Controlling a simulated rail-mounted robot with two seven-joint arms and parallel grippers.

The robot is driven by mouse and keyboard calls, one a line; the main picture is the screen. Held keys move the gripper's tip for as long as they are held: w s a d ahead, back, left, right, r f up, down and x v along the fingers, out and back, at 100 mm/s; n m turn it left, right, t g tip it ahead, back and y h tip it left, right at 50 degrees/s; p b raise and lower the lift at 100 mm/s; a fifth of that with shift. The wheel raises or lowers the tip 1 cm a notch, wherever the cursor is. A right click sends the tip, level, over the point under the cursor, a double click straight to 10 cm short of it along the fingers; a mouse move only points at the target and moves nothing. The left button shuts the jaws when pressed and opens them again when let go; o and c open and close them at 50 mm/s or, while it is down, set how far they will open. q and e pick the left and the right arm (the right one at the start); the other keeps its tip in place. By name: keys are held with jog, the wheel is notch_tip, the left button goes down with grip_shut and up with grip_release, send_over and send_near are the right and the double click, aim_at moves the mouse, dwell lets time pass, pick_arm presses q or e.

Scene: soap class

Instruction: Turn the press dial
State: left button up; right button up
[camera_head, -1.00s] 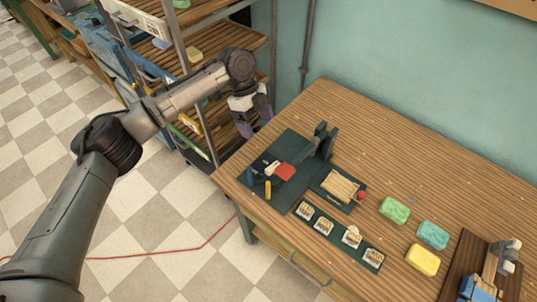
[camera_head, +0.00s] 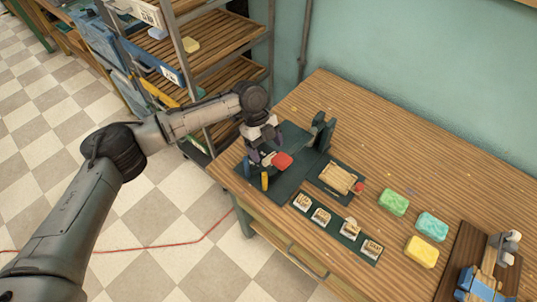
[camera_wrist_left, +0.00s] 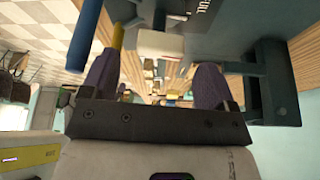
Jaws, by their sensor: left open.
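The press is a dark green plate (camera_head: 290,183) with an upright frame (camera_head: 320,132) at the table's left end. It carries a red block (camera_head: 283,160) and a yellow peg (camera_head: 264,181). In the left wrist view, a pale block (camera_wrist_left: 160,45), perhaps the dial, lies beyond and between my fingertips, near partly cut-off lettering. A blue post (camera_wrist_left: 82,38) and the yellow peg (camera_wrist_left: 118,38) stand by the left finger. My left gripper (camera_head: 262,157) is open over the press, beside the red block; its purple fingers also show in the wrist view (camera_wrist_left: 157,75). I cannot tell whether it touches anything.
A small board (camera_head: 338,178) and a dark strip with several stamped pieces (camera_head: 320,216) lie right of the press. Green (camera_head: 393,201), teal (camera_head: 432,226) and yellow (camera_head: 422,251) soaps lie further right. A wooden shelf rack (camera_head: 225,80) stands behind my left arm.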

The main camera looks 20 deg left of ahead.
aim_at(267, 169)
pick_arm(q)
jog(key=shift+x, duration=1.45)
